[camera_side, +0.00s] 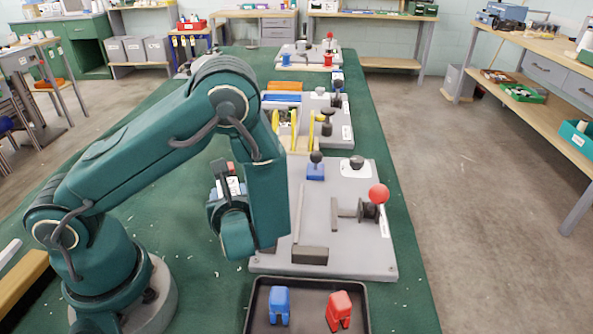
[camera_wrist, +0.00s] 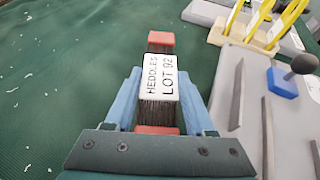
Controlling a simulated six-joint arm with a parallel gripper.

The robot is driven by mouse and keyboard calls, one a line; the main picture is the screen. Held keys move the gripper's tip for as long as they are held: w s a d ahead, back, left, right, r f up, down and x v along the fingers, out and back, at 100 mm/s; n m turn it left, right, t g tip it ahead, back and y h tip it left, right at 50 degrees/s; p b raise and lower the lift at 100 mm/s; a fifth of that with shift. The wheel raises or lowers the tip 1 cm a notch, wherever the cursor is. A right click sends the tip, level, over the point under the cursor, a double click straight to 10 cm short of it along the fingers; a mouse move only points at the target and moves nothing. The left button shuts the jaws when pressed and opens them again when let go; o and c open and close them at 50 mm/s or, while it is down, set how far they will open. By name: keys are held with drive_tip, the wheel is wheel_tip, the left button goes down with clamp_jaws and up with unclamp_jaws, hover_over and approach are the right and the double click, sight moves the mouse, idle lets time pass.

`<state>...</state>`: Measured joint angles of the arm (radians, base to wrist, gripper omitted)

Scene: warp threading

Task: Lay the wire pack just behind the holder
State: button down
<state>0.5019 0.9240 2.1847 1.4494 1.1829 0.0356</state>
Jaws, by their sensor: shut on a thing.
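The wire pack (camera_wrist: 160,118) is a bundle of thin dark wires with red ends and a white label reading "HEDDLES LOT 92". My gripper (camera_wrist: 159,86) has its blue fingers on both sides of the pack and is shut on it. In the side view my gripper (camera_side: 224,190) hides most of the pack (camera_side: 234,185), left of the grey board. Its height over the green bench is hard to tell. A pale wooden holder (camera_wrist: 236,36) with upright yellow tools stands to the upper right in the wrist view. My arm partly covers this holder (camera_side: 303,144) in the side view.
The grey board (camera_side: 345,245) carries a blue block with a black knob (camera_side: 316,170), a red ball (camera_side: 378,194) and raised bars. A black tray (camera_side: 310,325) with blue and red pieces lies in front. Green bench surface (camera_wrist: 60,90) left of the pack is clear.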

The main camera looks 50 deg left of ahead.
drive_tip(key=shift+f, duration=0.55)
idle(0.4)
drive_tip(key=shift+c, duration=0.8)
unclamp_jaws()
drive_tip(key=shift+d, duration=0.1)
